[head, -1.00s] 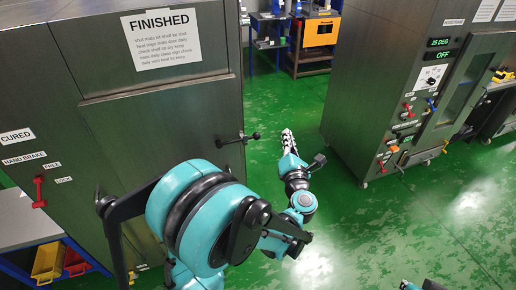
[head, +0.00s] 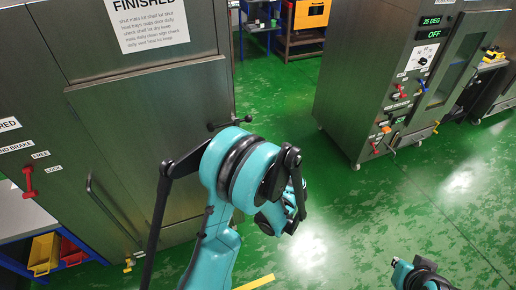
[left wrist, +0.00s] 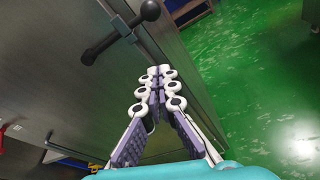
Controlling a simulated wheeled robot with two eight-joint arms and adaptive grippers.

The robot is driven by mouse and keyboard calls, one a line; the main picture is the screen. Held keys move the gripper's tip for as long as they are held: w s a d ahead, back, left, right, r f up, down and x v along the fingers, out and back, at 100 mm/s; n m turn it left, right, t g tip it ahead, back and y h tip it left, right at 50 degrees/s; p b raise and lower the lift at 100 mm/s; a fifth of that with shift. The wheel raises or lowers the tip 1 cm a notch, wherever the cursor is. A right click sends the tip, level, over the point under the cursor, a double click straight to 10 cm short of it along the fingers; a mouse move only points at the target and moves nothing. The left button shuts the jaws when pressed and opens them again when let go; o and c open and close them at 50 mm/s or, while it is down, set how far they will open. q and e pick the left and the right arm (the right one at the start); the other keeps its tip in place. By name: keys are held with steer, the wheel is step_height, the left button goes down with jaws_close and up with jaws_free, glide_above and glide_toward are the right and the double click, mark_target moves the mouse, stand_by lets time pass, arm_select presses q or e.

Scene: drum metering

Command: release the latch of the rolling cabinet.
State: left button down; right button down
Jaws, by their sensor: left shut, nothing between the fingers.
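The large grey metal cabinet (head: 150,100) with the FINISHED sheet stands at the left in the head view. A black T-shaped handle, apparently its latch (head: 228,123), sticks out at the door's right edge. In the left wrist view the latch (left wrist: 120,35) is at the upper left, its crossbar slanting. My left gripper (left wrist: 157,72) is shut and empty, below and right of the latch, apart from it. My left arm hides that gripper in the head view. Part of my right arm shows at the lower right; its gripper is not discernible.
A red hand brake lever (head: 28,182) sits on the cabinet's left side, by FREE and LOCK labels. A long bar handle (head: 110,215) is low on the cabinet. A grey oven unit (head: 385,85) stands right. Green floor (head: 290,95) between them is clear.

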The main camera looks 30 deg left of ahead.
mark_target(248, 121)
arm_select(q)
steer(key=w+a+r+b, duration=0.1)
steer(key=w+a, duration=0.4)
steer(key=w, duration=0.1)
steer(key=shift+a+r, duration=0.4)
steer(key=shift+r, duration=0.15)
steer(key=shift+r+n+t+h+p, duration=0.3)
steer(key=shift+r+n+p, duration=0.4)
steer(key=shift+r, duration=0.55)
steer(key=s+a+r+n+t+p, duration=0.1)
steer(key=s+a+r+n, duration=0.1)
steer(key=s+r+n, duration=0.1)
steer(key=s+a+r+n+t+h+p, duration=0.1)
steer(key=s+a+r+n+p, duration=0.1)
steer(key=r+n, duration=0.3)
steer(key=s+a+r+n+t+p, duration=0.2)
steer(key=s+a+r+n, duration=0.1)
steer(key=r+n, duration=0.1)
steer(key=shift+s+a+r+h, duration=0.15)
steer(key=shift+s+r+h, duration=0.2)
steer(key=shift+r+h, duration=0.05)
steer(key=shift+s+a+r, duration=0.1)
steer(key=shift+s+a, duration=0.65)
steer(key=shift+s, duration=0.1)
